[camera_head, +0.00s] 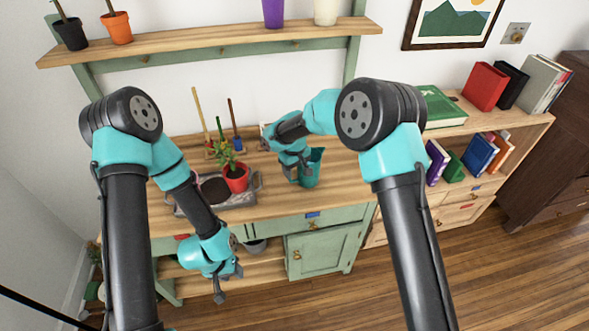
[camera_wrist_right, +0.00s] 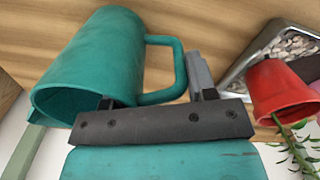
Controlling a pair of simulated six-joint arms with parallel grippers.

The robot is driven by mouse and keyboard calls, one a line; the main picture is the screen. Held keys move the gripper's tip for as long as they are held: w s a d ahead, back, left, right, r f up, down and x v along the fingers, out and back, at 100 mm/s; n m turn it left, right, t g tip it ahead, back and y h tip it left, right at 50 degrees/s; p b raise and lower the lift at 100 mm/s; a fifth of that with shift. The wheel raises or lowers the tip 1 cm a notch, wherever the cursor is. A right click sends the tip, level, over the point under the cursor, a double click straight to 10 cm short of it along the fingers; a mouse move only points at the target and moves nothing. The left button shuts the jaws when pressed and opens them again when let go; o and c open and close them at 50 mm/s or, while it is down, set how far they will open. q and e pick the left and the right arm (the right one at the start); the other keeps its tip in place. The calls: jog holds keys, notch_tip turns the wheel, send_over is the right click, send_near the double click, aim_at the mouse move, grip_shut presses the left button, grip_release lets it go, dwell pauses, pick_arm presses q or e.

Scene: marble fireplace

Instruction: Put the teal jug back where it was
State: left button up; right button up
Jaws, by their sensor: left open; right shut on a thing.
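The teal jug (camera_head: 311,168) is over the wooden bench top, right of the tray, partly hidden by my right gripper (camera_head: 293,170). It looks roughly upright, and I cannot tell whether its base touches the bench. In the right wrist view the jug (camera_wrist_right: 92,62) shows its open mouth and its handle (camera_wrist_right: 178,68). My right gripper (camera_wrist_right: 155,95) is shut on the jug at the handle, with the handle between its fingers. My left gripper (camera_head: 229,284) is open and empty, low in front of the bench's lower shelf.
A grey tray (camera_head: 258,181) with dark soil and a red potted plant (camera_head: 236,178) stand left of the jug. Several upright tools are behind them. A shelf (camera_head: 200,42) with pots hangs above. Books fill the bookcase (camera_head: 510,125) at right. Bench top right of the jug looks clear.

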jog(key=o, duration=1.3)
jog(key=shift+f, duration=0.1)
notch_tip(320, 180, up, 12)
jog(key=shift+r, duration=0.15)
